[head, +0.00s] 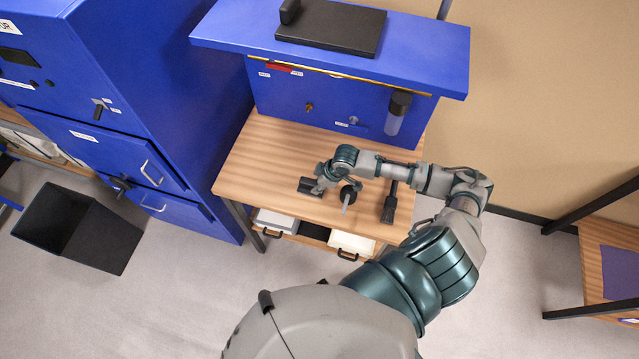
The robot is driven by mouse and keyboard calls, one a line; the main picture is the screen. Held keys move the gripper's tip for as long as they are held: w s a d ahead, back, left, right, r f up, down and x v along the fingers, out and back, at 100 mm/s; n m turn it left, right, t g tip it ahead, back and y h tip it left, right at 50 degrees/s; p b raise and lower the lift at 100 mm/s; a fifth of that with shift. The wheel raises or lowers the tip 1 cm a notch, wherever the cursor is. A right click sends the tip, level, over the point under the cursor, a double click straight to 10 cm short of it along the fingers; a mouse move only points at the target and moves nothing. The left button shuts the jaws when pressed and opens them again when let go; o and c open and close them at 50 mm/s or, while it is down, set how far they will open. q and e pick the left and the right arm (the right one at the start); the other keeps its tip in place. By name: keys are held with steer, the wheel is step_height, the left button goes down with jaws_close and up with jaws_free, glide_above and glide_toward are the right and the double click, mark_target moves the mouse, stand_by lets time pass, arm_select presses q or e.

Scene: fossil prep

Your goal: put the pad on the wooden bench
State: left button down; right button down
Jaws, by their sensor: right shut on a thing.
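The wooden bench (245,170) stands in the middle of the head view, with a blue cabinet at its back. My right arm reaches over it from the right. My right gripper (317,185) is low over the left-middle part of the bench top, shut on a small dark block, which I take to be the pad (307,186). The gripper hides part of it. I cannot tell whether the pad touches the wood. My left gripper is out of view.
A dark round-headed tool (348,193) and a dark brush-like tool (389,208) lie right of the gripper. The blue cabinet (330,112) fills the bench's back. Bare wood shows at left. A black bin (75,225) stands on the floor; a shelf with a purple mat (620,270) is at right.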

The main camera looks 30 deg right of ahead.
steer(key=c, duration=1.3)
jaws_free()
steer(key=shift+s+f, duration=0.1)
steer(key=o, duration=0.4)
steer(key=shift+d, duration=0.2)
steer(key=shift+d+f, duration=0.1)
steer(key=shift+d, duration=0.35)
steer(key=shift+d+f, duration=0.1)
steer(key=shift+a, duration=0.5)
steer(key=shift+r, duration=0.4)
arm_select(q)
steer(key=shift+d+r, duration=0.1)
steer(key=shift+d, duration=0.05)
arm_select(e)
steer(key=v, duration=1.1)
steer(key=shift+r, duration=0.35)
